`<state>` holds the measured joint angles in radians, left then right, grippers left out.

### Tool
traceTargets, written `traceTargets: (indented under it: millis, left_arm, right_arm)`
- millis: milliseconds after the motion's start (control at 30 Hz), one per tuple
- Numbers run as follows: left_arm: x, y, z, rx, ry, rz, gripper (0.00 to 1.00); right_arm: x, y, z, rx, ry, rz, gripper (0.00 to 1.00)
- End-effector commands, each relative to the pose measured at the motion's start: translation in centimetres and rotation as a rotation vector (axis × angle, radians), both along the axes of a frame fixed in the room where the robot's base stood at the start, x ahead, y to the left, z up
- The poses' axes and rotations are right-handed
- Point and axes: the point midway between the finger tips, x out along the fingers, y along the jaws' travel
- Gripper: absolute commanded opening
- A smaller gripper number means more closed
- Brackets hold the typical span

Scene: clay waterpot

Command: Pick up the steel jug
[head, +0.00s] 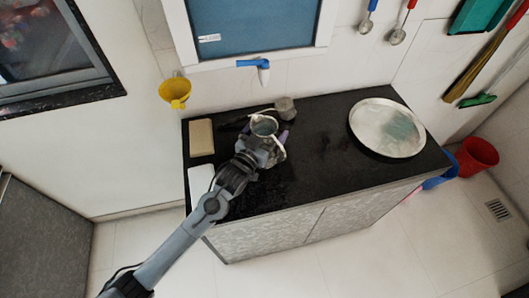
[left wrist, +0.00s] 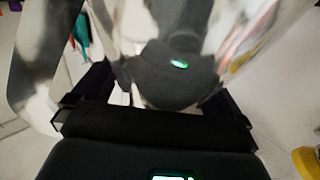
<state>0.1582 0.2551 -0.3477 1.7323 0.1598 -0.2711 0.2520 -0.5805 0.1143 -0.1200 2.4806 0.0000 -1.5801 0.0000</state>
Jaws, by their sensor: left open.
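The steel jug (head: 264,126) stands on the black counter, its round open rim facing up and a curved handle at its right side. My left gripper (head: 265,134) is at the jug from the front, with a finger on either side of its body. The fingers are open; whether either one touches the jug I cannot tell. In the left wrist view, the jug's shiny wall (left wrist: 175,40) fills the space ahead of the gripper and mirrors it. The gripper and wrist hide the jug's lower front. My right gripper is not in view.
On the black counter (head: 325,150) a small grey pot (head: 286,108) stands just behind the jug. A beige block (head: 202,138) lies to the left and a large steel plate (head: 375,125) to the right. A blue tap (head: 255,63) juts from the wall above. The counter's middle is clear.

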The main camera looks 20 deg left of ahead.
Motion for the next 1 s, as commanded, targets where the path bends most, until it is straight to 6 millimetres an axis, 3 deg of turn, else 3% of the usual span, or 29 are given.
traceTargets:
  millis: [167,767,1000]
  left_arm:
    - [-0.01,-0.02,0.02,0.0,0.0,0.0,1.0]
    - [-0.04,-0.02,0.02,-0.001,0.0,0.0,0.08]
    - [-0.02,-0.02,0.17,-0.001,-0.003,0.0,0.07]
  right_arm:
    - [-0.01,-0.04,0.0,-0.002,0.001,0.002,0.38]
    - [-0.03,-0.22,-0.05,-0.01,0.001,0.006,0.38]
    - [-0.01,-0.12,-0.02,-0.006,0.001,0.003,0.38]
